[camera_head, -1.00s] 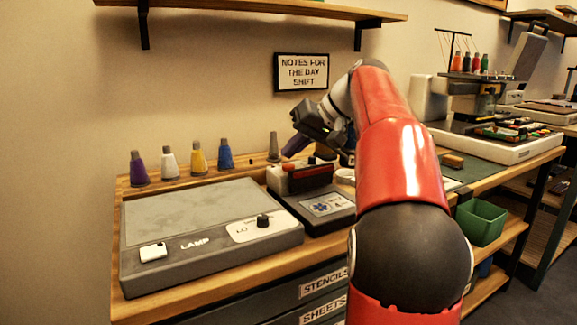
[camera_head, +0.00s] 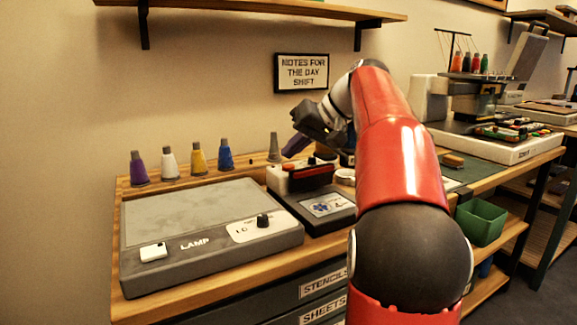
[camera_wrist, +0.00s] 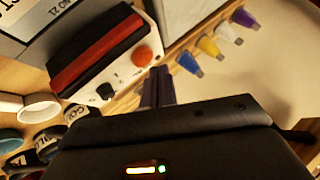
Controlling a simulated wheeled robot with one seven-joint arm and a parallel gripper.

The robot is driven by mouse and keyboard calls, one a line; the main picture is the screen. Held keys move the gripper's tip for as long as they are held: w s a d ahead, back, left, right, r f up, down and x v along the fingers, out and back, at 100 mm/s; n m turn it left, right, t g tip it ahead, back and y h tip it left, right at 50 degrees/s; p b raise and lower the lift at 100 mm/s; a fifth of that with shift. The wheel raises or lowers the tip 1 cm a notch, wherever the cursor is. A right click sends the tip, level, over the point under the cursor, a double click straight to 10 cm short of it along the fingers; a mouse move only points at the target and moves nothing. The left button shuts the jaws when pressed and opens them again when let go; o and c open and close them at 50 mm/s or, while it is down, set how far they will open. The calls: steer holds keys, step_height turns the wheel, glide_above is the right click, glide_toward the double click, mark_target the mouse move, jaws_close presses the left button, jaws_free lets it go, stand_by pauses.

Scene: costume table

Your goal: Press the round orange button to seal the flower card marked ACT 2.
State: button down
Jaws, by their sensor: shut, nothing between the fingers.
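The round orange button (camera_wrist: 142,56) is on the white end of the sealing machine (camera_wrist: 100,52) in the wrist view, beside a dark red bar. My gripper (camera_wrist: 160,72) has its purple fingers together and empty. Their tips appear just beside the button in the wrist view; I cannot tell whether they touch it.
A grey lamp panel (camera_head: 190,210) lies left of the machine. Several thread cones, including a blue one (camera_head: 225,155) and a grey one (camera_head: 274,148), stand along the back edge. Rolls of tape (camera_wrist: 40,108) lie close to the machine's other side.

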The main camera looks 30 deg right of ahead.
mark_target(293, 166)
steer(key=shift+f, duration=0.1)
steer(key=shift+f, duration=0.3)
steer(key=shift+f+b, duration=0.4)
steer(key=shift+b, duration=0.15)
stand_by(0.6)
stand_by(0.4)
steer(key=shift+r+p, duration=0.8)
steer(key=shift+p, duration=0.1)
step_height(293, 166, up, 3)
steer(key=p, duration=0.2)
steer(key=shift+p, duration=0.4)
steer(key=shift+r+p, duration=0.6)
steer(key=shift+r, duration=0.5)
